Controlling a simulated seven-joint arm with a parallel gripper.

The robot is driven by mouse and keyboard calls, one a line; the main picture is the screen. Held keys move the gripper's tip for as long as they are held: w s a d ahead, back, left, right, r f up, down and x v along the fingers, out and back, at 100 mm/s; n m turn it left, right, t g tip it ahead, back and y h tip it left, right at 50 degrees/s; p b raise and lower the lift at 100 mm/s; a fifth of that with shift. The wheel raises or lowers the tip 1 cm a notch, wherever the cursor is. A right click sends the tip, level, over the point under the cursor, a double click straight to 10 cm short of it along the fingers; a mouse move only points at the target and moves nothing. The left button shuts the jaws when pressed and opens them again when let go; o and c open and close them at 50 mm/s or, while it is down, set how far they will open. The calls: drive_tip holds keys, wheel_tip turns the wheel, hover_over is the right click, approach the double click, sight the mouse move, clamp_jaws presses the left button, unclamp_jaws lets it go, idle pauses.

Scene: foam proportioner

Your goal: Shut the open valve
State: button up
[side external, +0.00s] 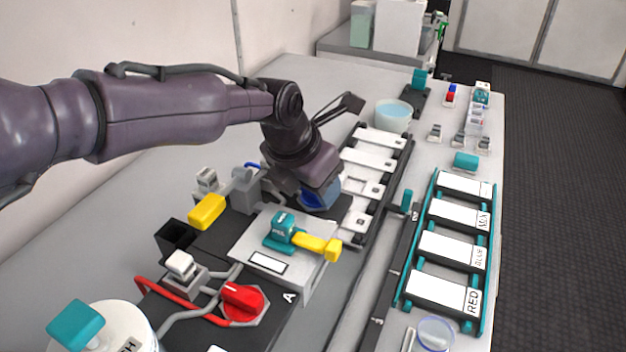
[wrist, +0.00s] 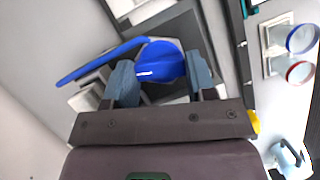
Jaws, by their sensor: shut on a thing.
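My gripper (wrist: 160,78) is shut on a blue valve knob (wrist: 160,60), with one grey-blue finger on each side of it. A blue tube (wrist: 95,65) runs from the knob to the left in the wrist view. In the side view, the blue knob (side external: 323,193) is mostly hidden by my wrist and gripper. A red valve knob (side external: 242,297) sits on a plate marked A in the foreground, with a red tube (side external: 148,288) beside it. My gripper is well apart from the red knob.
A teal fitting (side external: 284,232) with a yellow lever (side external: 318,244) stands on a white block close in front of my gripper. A black rack with white plates (side external: 372,158) lies just right. A teal rack with labelled plates (side external: 452,248) stands farther right.

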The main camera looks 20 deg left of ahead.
drive_tip(key=shift+n+y, duration=0.6)
drive_tip(key=shift+n, duration=0.9)
drive_tip(key=o, duration=0.7)
drive_tip(key=shift+c, duration=0.2)
drive_tip(key=v, duration=1.3)
drive_tip(key=shift+d+f, duration=0.1)
